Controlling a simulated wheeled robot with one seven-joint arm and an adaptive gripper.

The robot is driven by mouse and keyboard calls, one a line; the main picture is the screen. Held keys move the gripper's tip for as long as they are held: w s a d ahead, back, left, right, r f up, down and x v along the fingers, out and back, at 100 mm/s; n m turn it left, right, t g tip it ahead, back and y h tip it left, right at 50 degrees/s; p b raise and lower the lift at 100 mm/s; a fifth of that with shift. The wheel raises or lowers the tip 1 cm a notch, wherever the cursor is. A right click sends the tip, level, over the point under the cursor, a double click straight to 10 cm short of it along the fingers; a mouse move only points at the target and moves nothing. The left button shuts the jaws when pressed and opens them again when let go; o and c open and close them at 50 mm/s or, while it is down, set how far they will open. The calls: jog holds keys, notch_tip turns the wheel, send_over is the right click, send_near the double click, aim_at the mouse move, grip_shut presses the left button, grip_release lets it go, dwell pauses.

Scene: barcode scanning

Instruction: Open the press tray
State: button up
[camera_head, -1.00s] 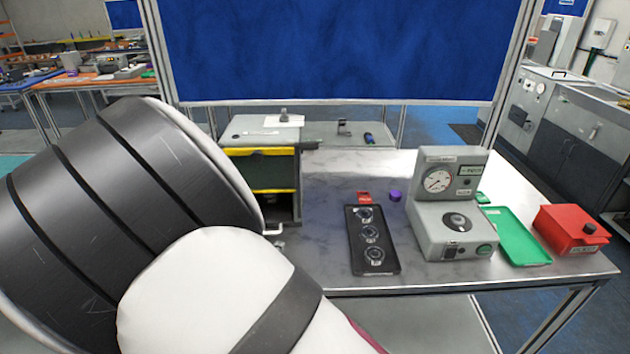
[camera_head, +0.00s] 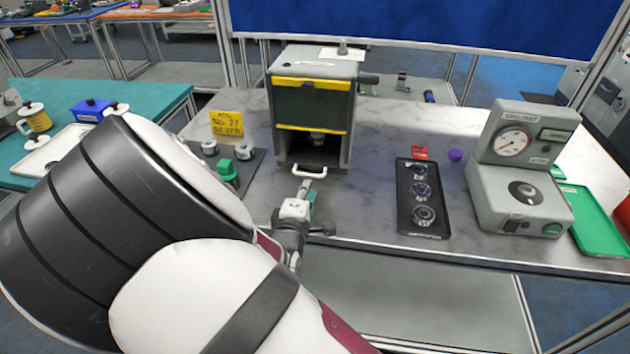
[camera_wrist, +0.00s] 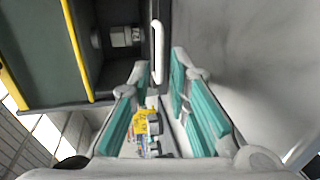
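The press (camera_head: 340,90) is a grey box with yellow strips and a dark green front panel, at the back middle of the bench. A white U-shaped tray handle (camera_head: 309,171) sticks out low at its front; the tray looks pushed in. My gripper (camera_head: 305,190) is just in front of the handle, at the bench's front edge. In the wrist view, the gripper (camera_wrist: 159,68) is open, with teal pads apart. The handle (camera_wrist: 156,50) lies at the fingertips, between their lines; I cannot tell if they touch. The press body (camera_wrist: 50,50) fills the upper left.
Left of the press are a yellow sign (camera_head: 227,123) and a dark plate (camera_head: 254,158) with several small parts. To the right are a black tray (camera_head: 408,213) with round parts, a purple cap (camera_head: 455,155), a grey gauge unit (camera_head: 512,190) and a green tray (camera_head: 597,215).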

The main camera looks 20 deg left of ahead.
aim_at(312, 187)
jog(key=shift+b+x, duration=2.6)
jog(key=shift+x, duration=0.95)
grip_shut()
